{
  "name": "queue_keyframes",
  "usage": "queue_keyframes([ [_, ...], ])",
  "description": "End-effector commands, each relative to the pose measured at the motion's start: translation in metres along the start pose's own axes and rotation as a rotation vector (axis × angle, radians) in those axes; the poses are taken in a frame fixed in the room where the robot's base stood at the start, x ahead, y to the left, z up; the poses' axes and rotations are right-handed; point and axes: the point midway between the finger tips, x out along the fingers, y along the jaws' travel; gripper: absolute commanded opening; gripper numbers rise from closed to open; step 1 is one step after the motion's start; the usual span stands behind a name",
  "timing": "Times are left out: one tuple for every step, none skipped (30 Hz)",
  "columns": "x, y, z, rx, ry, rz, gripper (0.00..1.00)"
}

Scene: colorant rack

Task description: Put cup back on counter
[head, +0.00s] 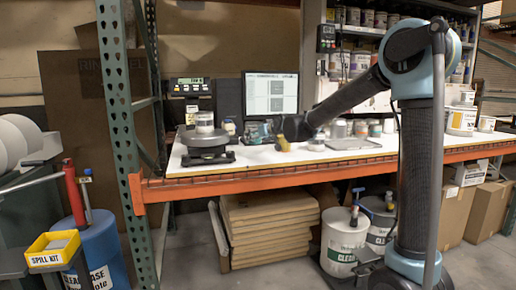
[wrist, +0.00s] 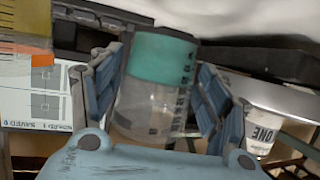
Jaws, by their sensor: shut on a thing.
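My gripper (head: 258,132) is over the counter (head: 258,156), in front of the monitor, in the head view. In the wrist view its blue fingers (wrist: 157,88) are shut on the cup (wrist: 152,96), one finger on each side. The cup is clear, with a teal band at one end and dark markings on its side. The head view is too small to tell the cup from the fingers or to show whether it touches the counter. The counter has a white top and an orange front beam.
A black scale (head: 207,148) bearing a pale can (head: 204,122) stands left of my gripper. The monitor (head: 271,93) is behind. Several jars and a dark mat (head: 352,144) are to the right. The counter's front strip is clear.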

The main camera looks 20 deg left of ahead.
Motion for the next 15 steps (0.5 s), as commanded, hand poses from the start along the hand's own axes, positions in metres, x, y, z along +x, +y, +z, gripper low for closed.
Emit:
queue_keyframes([
  [0.001, 0.000, 0.002, 0.000, 0.000, 0.000, 0.34],
  [0.001, 0.000, 0.004, 0.000, 0.000, 0.000, 0.34],
  [0.002, 0.001, 0.005, 0.000, 0.000, 0.001, 0.34],
  [0.003, 0.001, 0.007, 0.000, 0.000, 0.001, 0.34],
  [0.003, 0.001, 0.009, 0.000, 0.000, 0.001, 0.34],
  [0.005, 0.001, 0.012, 0.001, 0.000, 0.001, 0.34],
  [0.006, 0.002, 0.016, 0.001, 0.000, 0.001, 0.34],
  [0.007, 0.002, 0.019, 0.001, 0.000, 0.002, 0.34],
  [0.009, 0.002, 0.024, 0.001, 0.000, 0.002, 0.34],
  [0.011, 0.002, 0.028, 0.001, 0.000, 0.002, 0.34],
  [0.012, 0.002, 0.032, 0.001, 0.000, 0.002, 0.34],
  [0.013, 0.002, 0.036, 0.001, 0.000, 0.002, 0.34],
  [0.014, 0.002, 0.039, 0.001, 0.000, 0.002, 0.34],
  [0.015, 0.002, 0.041, 0.001, 0.000, 0.002, 0.34],
  [0.015, 0.002, 0.042, 0.001, 0.000, 0.002, 0.34],
])
